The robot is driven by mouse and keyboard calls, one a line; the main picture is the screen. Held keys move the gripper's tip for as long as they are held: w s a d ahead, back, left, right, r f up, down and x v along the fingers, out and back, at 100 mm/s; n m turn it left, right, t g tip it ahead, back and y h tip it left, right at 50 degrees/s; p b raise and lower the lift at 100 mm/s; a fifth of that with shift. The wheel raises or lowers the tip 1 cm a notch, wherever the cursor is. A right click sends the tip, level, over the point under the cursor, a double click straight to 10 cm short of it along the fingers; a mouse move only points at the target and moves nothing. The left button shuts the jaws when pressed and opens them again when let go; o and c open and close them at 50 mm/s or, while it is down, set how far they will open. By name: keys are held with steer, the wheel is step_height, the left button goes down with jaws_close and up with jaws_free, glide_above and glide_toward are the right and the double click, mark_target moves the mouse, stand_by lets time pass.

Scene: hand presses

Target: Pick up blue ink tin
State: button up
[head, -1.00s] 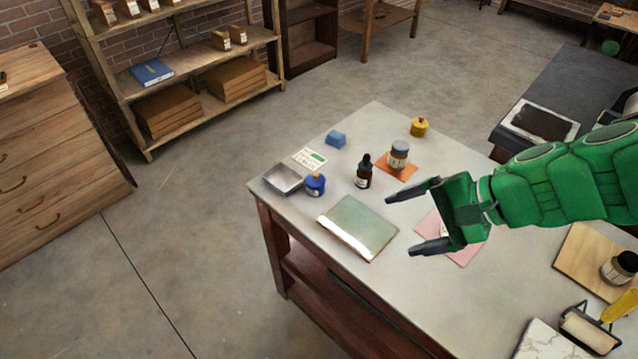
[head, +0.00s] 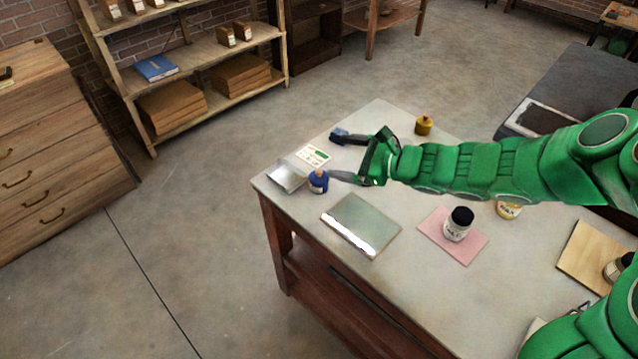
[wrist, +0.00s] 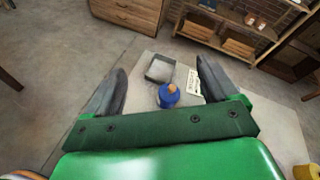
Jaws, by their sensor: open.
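The blue ink tin (head: 317,183), round with an orange knob on top, stands upright near the table's far left corner, beside a metal tray. In the head view my gripper (head: 337,155) is open above the table, its nearer fingertip overlapping the tin's right edge; contact cannot be told. In the wrist view the tin (wrist: 167,99) shows in the space between the two spread fingers of my gripper (wrist: 161,68), and nothing is held.
A metal tray (head: 285,176) and a white-green card (head: 314,156) lie close to the tin.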

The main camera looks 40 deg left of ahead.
mark_target(327, 182)
steer(key=w+a+f+m, duration=0.1)
steer(key=f+m, duration=0.1)
steer(key=f, duration=0.2)
steer(key=w+a+f+m+t, duration=0.1)
steer(key=a+f+m, duration=0.1)
steer(key=f, duration=0.3)
steer(key=a+f+m+t, duration=0.1)
steer(key=a+f+m, duration=0.1)
steer(key=f, duration=0.3)
steer(key=shift+w+f+h, duration=0.25)
steer(key=shift+w+h, duration=0.05)
steer(key=shift+w, duration=0.1)
steer(key=shift+x, duration=1.15)
steer(key=shift+w+a+f, duration=0.15)
steer(key=shift+a+f, duration=0.6)
steer(key=shift+w+a+f, duration=0.1)
steer(key=shift+a+f, duration=0.65)
steer(key=shift+f, duration=0.05)
steer(key=shift+s+a+f, duration=0.1)
steer(key=shift+a+f, duration=0.15)
steer(key=shift+a, duration=0.45)
steer(key=shift+c, duration=0.5)
steer(key=c, duration=1.1)
